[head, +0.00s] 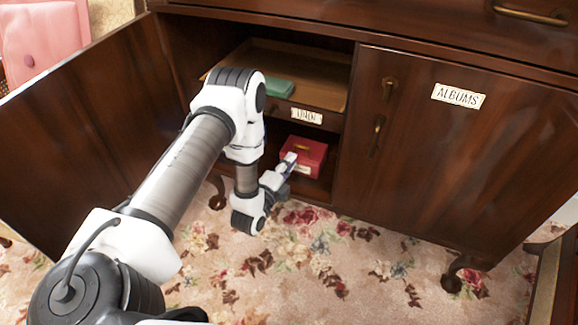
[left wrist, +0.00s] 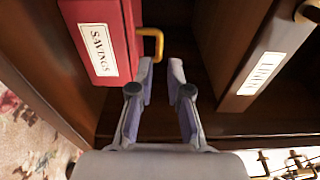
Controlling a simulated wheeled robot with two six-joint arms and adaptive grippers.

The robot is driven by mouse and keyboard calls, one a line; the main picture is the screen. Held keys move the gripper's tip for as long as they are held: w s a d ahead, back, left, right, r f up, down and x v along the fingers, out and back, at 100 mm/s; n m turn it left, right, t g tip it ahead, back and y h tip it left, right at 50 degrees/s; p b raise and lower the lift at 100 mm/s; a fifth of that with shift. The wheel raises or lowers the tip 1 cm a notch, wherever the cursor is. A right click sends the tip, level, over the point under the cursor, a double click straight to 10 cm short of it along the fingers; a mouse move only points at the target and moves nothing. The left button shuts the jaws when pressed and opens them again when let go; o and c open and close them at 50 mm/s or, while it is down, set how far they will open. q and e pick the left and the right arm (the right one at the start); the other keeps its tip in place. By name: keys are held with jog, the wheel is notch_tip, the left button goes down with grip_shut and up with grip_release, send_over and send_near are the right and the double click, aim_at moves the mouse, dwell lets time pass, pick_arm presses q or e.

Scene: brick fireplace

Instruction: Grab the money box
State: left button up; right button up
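The money box is a red box (head: 308,152) on the cabinet floor, under the pulled-out drawer. In the left wrist view the red box (left wrist: 103,30) has a white "SAVINGS" label and a yellow handle (left wrist: 155,42). My left gripper (head: 288,163) reaches into the cabinet at the box's front left. In the left wrist view its fingers (left wrist: 161,66) are apart with nothing between them. The fingertips are close to the handle; I cannot tell whether they touch it. My right gripper is not in view.
The left cabinet door (head: 95,130) stands open. A labelled drawer (head: 335,120) holding a green item (head: 279,88) juts out just above the box. The right door (head: 450,150), labelled "ALBUMS", is closed. Floral carpet (head: 330,265) lies clear in front.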

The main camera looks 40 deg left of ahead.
aim_at(301, 147)
pick_arm(q)
jog(key=w+b, duration=0.1)
jog(key=w, duration=0.1)
jog(key=w+b, duration=0.1)
jog(key=w, duration=0.1)
jog(key=w+a+b, duration=0.1)
jog(key=w, duration=0.2)
jog(key=shift+w+f, duration=0.1)
jog(key=shift+f, duration=0.05)
jog(key=shift+w, duration=0.3)
grip_shut()
